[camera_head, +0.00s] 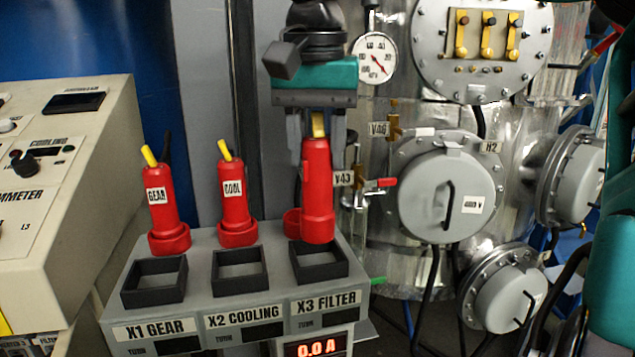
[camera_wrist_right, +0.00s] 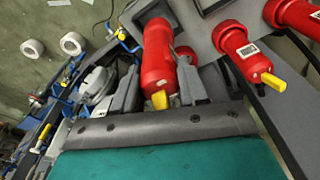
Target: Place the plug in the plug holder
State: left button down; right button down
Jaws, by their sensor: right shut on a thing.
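My right gripper (camera_head: 318,122) points down over the panel, its fingers on both sides of the top of a red plug (camera_head: 317,190) with a yellow tip. The plug hangs nearly upright, its wide lower end in front of the back part of the dark square X3 FILTER holder (camera_head: 321,274). I cannot tell whether it touches the holder. In the right wrist view, the plug (camera_wrist_right: 158,52) sits between the fingers of the right gripper (camera_wrist_right: 162,92). My left gripper is not in view.
Two red plugs, GEAR (camera_head: 160,205) and COOL (camera_head: 233,200), stand behind the empty X1 (camera_head: 155,293) and X2 (camera_head: 240,284) holders. A red round part (camera_head: 292,221) is partly hidden behind the held plug. A red-handled valve (camera_head: 380,184) is close on the right.

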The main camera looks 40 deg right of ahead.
aim_at(317, 185)
notch_tip(317, 185, down, 5)
jog(key=shift+r, duration=0.15)
dwell(0.3)
jog(key=shift+f, duration=0.3)
jog(key=c, duration=0.6)
grip_release()
jog(key=r, duration=0.8)
jog(key=s+a+r, duration=0.1)
jog(key=r, duration=0.3)
jog(key=shift+r, duration=0.15)
jog(key=shift+w, duration=0.1)
